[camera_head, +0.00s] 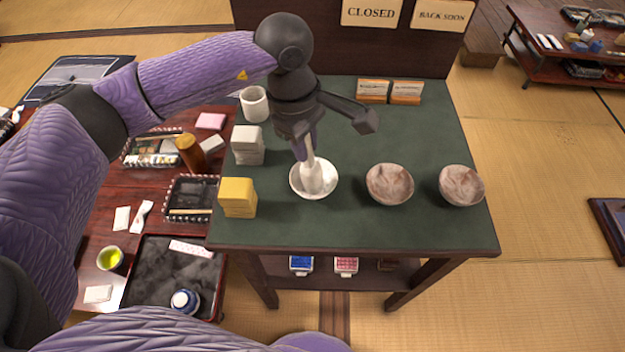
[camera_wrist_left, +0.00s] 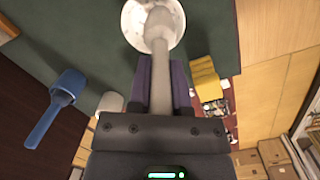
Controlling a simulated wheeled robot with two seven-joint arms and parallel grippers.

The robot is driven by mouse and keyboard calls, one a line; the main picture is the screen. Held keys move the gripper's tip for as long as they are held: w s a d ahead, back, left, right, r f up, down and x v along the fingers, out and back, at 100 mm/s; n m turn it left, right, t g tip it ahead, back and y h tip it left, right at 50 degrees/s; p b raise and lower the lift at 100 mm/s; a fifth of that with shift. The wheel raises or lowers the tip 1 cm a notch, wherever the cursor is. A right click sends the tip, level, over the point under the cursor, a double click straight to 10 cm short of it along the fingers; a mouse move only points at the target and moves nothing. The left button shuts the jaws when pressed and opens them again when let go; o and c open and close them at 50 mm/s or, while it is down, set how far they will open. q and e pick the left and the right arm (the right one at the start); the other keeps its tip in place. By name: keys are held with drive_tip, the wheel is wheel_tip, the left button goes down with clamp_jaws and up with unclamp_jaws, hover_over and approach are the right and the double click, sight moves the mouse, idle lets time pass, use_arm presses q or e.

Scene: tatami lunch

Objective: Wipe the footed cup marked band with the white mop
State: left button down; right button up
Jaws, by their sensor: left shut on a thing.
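My left gripper (camera_head: 305,140) is shut on the handle of the white mop (camera_head: 312,176) and holds it upright, head down. The mop's head is inside a white footed cup (camera_head: 296,186) on the green tabletop, and seems to touch its inside. The wrist view shows the mop (camera_wrist_left: 160,62) between my fingers and the white cup (camera_wrist_left: 135,20) beyond it. Two brownish, marbled footed cups (camera_head: 389,184) (camera_head: 461,186) stand to the right, empty. No band mark can be made out. My right gripper is out of view.
A yellow block (camera_head: 237,197), a white block stack (camera_head: 248,146) and a white mug (camera_head: 254,104) stand along the left of the green table (camera_head: 425,227). Two small card stands (camera_head: 373,91) (camera_head: 406,93) are at the back. The front right top is clear.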

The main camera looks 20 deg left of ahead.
use_arm(q)
drive_tip(key=n, duration=0.1)
drive_tip(key=n+p, duration=0.1)
drive_tip(key=n, duration=0.1)
drive_tip(key=shift+r+n+t, duration=0.25)
drive_tip(key=shift+n+t, duration=0.05)
drive_tip(key=n+p, duration=0.2)
drive_tip(key=n, duration=0.3)
drive_tip(key=shift+w+d+y, duration=0.1)
drive_tip(key=shift+w+y, duration=0.05)
drive_tip(key=shift+y, duration=0.15)
drive_tip(key=n+p, duration=0.1)
drive_tip(key=n, duration=0.1)
drive_tip(key=shift+n+t, duration=0.3)
drive_tip(key=shift+n, duration=0.1)
drive_tip(key=shift+w+f+n+y, duration=0.2)
drive_tip(key=shift+n+y, duration=0.1)
drive_tip(key=shift+n, duration=0.8)
